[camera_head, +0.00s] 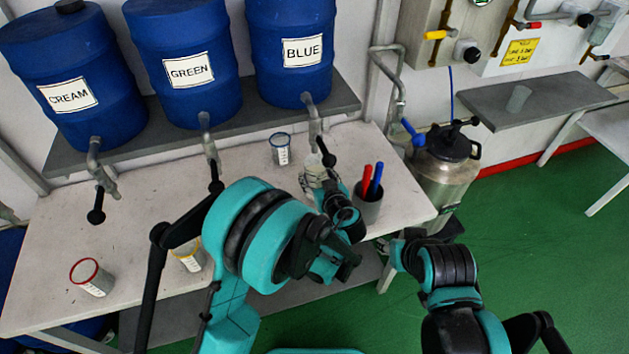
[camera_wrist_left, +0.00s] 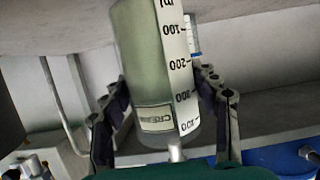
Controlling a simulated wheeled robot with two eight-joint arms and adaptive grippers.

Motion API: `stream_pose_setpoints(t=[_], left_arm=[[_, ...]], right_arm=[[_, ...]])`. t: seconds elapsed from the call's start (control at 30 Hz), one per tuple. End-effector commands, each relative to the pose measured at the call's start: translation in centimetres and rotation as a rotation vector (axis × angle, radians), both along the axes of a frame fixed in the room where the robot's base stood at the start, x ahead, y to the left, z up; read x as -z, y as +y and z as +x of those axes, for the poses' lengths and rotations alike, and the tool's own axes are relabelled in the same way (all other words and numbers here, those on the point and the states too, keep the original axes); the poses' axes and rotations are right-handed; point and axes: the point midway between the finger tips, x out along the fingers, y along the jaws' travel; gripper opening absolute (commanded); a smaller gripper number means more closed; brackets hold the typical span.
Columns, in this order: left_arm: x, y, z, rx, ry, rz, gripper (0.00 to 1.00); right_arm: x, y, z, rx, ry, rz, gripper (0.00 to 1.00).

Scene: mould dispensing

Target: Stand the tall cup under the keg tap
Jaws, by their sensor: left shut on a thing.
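In the left wrist view the gripper's fingers (camera_wrist_left: 163,95) clasp the cup (camera_wrist_left: 148,70) from both sides. It has a white ml scale and a label starting CRE, upside down in that view. The steel keg (camera_head: 445,180) with a black top stands right of the worktable. A blue-handled tap (camera_head: 411,131) is at its upper left. My right arm is at lower right; its fingers are not clear.
Three blue barrels, CREAM (camera_head: 68,95), GREEN (camera_head: 188,70) and BLUE (camera_head: 302,52), have taps over the worktable (camera_head: 240,165). Blue-rimmed (camera_head: 281,150), red-rimmed (camera_head: 91,278) and yellow-rimmed (camera_head: 190,257) cups stand there. A pen pot (camera_head: 368,208) is close right. Another clear cup (camera_head: 518,99) is on a grey shelf.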

Motion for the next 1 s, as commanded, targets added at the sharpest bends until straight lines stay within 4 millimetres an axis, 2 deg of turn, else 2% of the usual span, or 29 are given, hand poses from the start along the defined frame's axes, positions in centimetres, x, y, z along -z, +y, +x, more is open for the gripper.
stream_pose_setpoints(t=[0.23, 0.3, 0.43, 0.8, 0.83, 0.9, 1.0], left_arm=[[0.2, 0.7, 2.0, -0.001, -0.001, 0.001, 0.08], [2.0, 0.6, 1.8, 0.001, -0.001, 0.001, 0.08], [3.6, 0.6, 1.7, 0.001, -0.001, 0.001, 0.08], [3.7, 0.6, 1.7, 0.000, -0.001, 0.001, 0.08], [3.7, 0.6, 1.7, 0.000, 0.000, 0.000, 0.65], [3.7, 0.6, 1.7, 0.000, 0.000, 0.000, 0.81], [3.7, 0.6, 1.7, 0.000, 0.000, 0.000, 0.81]], right_arm=[[0.6, 0.0, 0.0, 0.000, 0.000, 0.000, 0.40], [1.7, 0.0, 0.0, 0.000, 0.000, 0.000, 0.40], [2.7, 0.0, 0.0, 0.000, 0.000, 0.000, 0.40], [2.4, 0.0, 0.0, 0.000, 0.000, 0.000, 0.40], [2.4, 0.0, 0.0, 0.000, 0.000, 0.000, 0.40], [2.4, 0.0, 0.0, 0.000, 0.000, 0.000, 0.40], [2.4, 0.0, 0.0, 0.000, 0.000, 0.000, 0.40]])
